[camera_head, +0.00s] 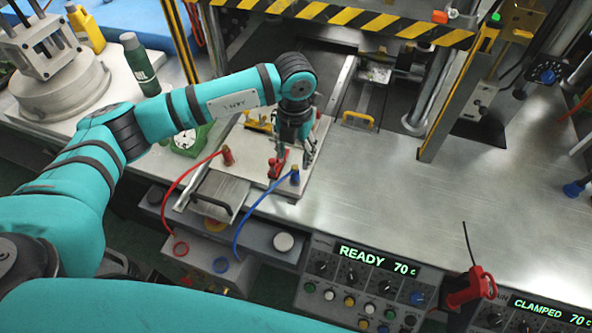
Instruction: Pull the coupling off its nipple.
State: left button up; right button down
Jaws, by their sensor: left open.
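A red coupling (228,156) with a red hose stands on the left part of a pale plate (250,150) on the bench. A blue coupling (295,175) with a blue hose stands near the plate's front right edge. The nipples under both couplings are too small to make out. My left gripper (291,163) points down over the plate, just behind the blue coupling and right of the red one. Its fingers are apart, with a small red part (279,163) seen by the left finger. I cannot tell whether they touch anything. My right gripper is out of view.
A metal block with a dark handle (222,195) lies at the plate's front left. A control panel (365,290) reading READY 70 c is in front. A green bottle (140,65) stands behind my left arm. The steel bench (385,195) right of the plate is clear.

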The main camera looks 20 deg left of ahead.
aim_at(295, 175)
pick_arm(q)
jog(key=shift+f, duration=0.1)
notch_tip(295, 175, down, 8)
jog(key=b, duration=0.5)
jog(key=shift+b, duration=0.4)
jog(key=shift+f+b, duration=0.3)
jog(key=shift+f, duration=0.15)
dwell(0.5)
jog(key=shift+b, duration=0.3)
jog(key=shift+c, duration=0.3)
grip_shut()
